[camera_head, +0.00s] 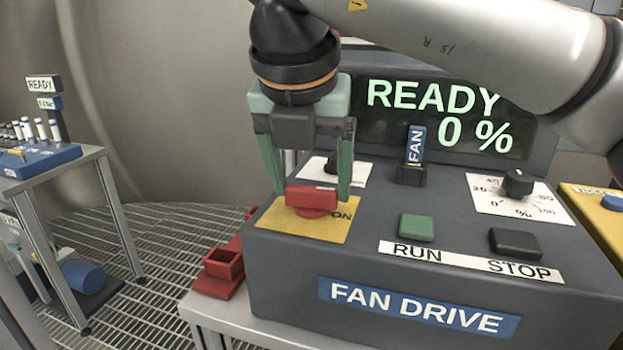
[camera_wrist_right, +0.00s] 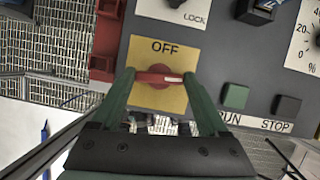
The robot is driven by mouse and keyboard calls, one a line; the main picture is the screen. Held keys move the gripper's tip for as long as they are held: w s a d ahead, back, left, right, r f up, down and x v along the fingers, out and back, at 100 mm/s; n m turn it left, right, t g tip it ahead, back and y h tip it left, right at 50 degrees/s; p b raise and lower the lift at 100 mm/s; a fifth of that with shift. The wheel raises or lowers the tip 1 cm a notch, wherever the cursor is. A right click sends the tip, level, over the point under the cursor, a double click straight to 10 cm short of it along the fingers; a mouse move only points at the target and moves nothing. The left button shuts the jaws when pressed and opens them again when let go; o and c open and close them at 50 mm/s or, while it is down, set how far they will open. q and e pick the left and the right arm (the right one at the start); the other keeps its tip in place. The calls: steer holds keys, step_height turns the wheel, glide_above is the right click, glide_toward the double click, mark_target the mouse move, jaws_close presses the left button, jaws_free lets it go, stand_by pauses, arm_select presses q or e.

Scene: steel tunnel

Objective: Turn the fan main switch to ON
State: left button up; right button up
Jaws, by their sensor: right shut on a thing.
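The fan main switch is a red rotary handle (camera_head: 312,197) on a yellow plate (camera_head: 283,233) at the left of the fan drive console (camera_head: 300,262). My right gripper (camera_head: 314,196) comes down from above and is shut on the handle, one green finger at each end. In the right wrist view the handle (camera_wrist_right: 157,77) lies crosswise between the fingers (camera_wrist_right: 157,76), a white mark at its right end. OFF is printed on the plate's far side. ON shows right of the handle in the head view; in the wrist view it is hidden. My left gripper is not in view.
The console carries a green RUN button (camera_head: 416,228), a black STOP button (camera_head: 515,243), a percent dial (camera_head: 517,184) and a blue FAN tag (camera_head: 415,145). The display (camera_head: 437,118) reads READY, 0 %. Red brackets (camera_head: 222,264) lie to the left; another table (camera_head: 62,170) stands beyond.

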steer(key=shift+m+h, duration=0.3)
steer(key=shift+m, duration=0.3)
steer(key=o, duration=1.2)
steer(key=shift+o, duration=0.2)
steer(key=shift+r, duration=0.1)
